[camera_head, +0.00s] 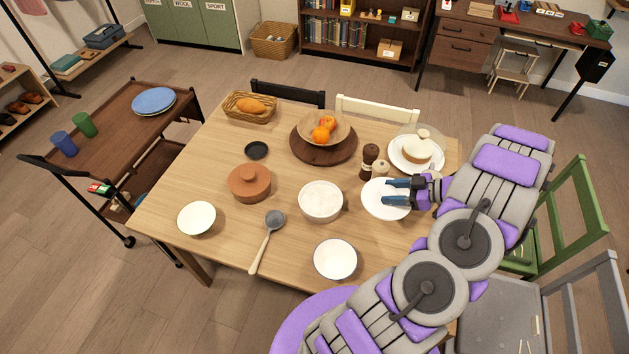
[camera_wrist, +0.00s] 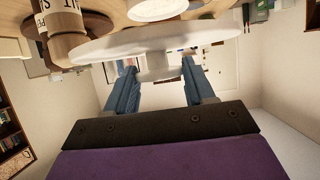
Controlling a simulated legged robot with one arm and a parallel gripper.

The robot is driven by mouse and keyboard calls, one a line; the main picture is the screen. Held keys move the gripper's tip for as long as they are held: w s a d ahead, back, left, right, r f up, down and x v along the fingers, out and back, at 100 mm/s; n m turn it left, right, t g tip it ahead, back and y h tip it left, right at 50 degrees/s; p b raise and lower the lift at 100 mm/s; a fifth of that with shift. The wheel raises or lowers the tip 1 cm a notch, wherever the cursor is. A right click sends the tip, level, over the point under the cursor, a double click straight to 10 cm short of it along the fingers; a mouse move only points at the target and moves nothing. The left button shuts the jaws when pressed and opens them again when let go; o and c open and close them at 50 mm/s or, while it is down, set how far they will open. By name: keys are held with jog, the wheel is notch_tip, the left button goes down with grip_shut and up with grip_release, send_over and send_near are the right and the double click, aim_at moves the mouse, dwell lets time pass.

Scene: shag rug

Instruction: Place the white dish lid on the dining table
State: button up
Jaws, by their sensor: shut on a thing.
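The white dish lid (camera_head: 376,207) is a round white disc at the right part of the dining table (camera_head: 285,258) in the head view. My gripper (camera_head: 392,190) reaches over it from the right, its blue fingers shut on it. In the wrist view the lid's white disc (camera_wrist: 110,46) spans the top of the picture. Its small knob (camera_wrist: 158,66) lies between the two fingertips of my gripper (camera_wrist: 160,80). I cannot tell whether the lid touches the tabletop or hangs just above it.
A white bowl (camera_head: 320,201) stands left of the lid. Dark and light shakers (camera_head: 369,160) stand just behind it, near a plate with a cake (camera_head: 416,152). Another white bowl (camera_head: 335,259) is near the front edge. A green chair (camera_head: 565,215) stands at right.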

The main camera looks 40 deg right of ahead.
jog(key=shift+m+t+h, duration=0.3)
jog(key=shift+m+h, duration=0.5)
jog(key=s+d+r, duration=0.1)
jog(key=d, duration=0.1)
jog(key=s+d+r, duration=0.2)
jog(key=d, duration=0.1)
jog(key=shift+d+r, duration=0.3)
notch_tip(320, 180, down, 18)
jog(key=b, duration=0.3)
jog(key=shift+f, duration=0.1)
jog(key=shift+f+b, duration=0.15)
jog(key=shift+b, duration=0.15)
jog(key=o, duration=1.2)
jog(key=shift+a, duration=0.2)
jog(key=shift+c, duration=0.2)
jog(key=p+v, duration=0.2)
jog(key=v, duration=1)
jog(key=shift+s+d+p, duration=0.1)
jog(key=shift+d+p, duration=0.05)
jog(key=shift+p, duration=0.15)
